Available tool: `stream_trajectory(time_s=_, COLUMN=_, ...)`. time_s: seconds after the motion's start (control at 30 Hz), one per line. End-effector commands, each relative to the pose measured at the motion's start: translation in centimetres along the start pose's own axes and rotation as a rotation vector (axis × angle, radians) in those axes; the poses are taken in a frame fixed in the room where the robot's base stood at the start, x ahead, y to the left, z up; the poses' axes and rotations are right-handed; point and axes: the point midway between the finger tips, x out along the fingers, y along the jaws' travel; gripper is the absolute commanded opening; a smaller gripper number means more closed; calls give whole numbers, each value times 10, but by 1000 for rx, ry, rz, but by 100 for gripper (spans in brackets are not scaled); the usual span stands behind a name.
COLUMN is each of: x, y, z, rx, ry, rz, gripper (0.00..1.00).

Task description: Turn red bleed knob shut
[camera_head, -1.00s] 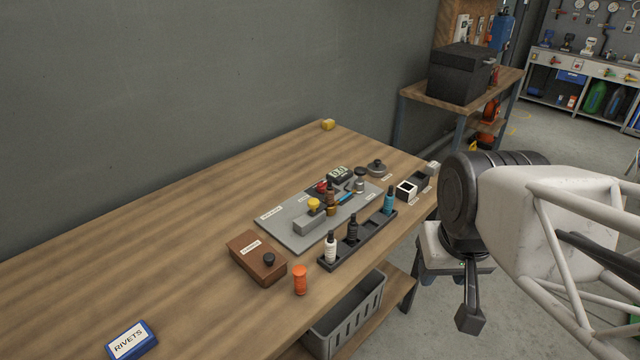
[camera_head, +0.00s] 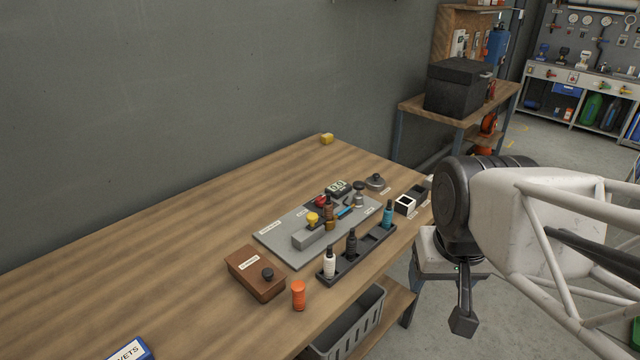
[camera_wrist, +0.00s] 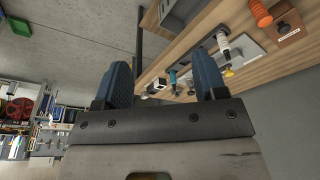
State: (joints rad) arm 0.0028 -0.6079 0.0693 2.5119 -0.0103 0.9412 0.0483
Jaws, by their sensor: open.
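The small red knob (camera_head: 321,201) sits at the back of the grey plate (camera_head: 284,246) on the wooden bench, in the head view. A yellow knob on a grey block (camera_head: 316,233) stands in front of it, and a brown bottle-like part (camera_head: 329,213) is close to its right. The angle of the red knob is too small to tell.
A black rack (camera_head: 342,267) with white, black and teal bottles stands before the plate. A brown box (camera_head: 256,275) and an orange cylinder (camera_head: 298,295) are at the left front. A digital display (camera_head: 338,188) is behind.

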Motion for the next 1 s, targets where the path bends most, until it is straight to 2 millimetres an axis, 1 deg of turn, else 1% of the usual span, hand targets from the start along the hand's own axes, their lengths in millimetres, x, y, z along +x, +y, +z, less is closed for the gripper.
stream_trajectory(time_s=0.17, x=0, y=-5, z=-28, rx=47, ry=-15, rz=-2, gripper=65)
stream_trajectory(time_s=0.53, x=6, y=-22, z=-106, rx=187, ry=-50, rz=-2, gripper=65)
stream_trajectory(time_s=0.77, x=16, y=-35, z=-155, rx=277, ry=-72, rz=1, gripper=65)
stream_trajectory(time_s=1.0, x=33, y=-51, z=-204, rx=369, ry=-95, rz=7, gripper=65)
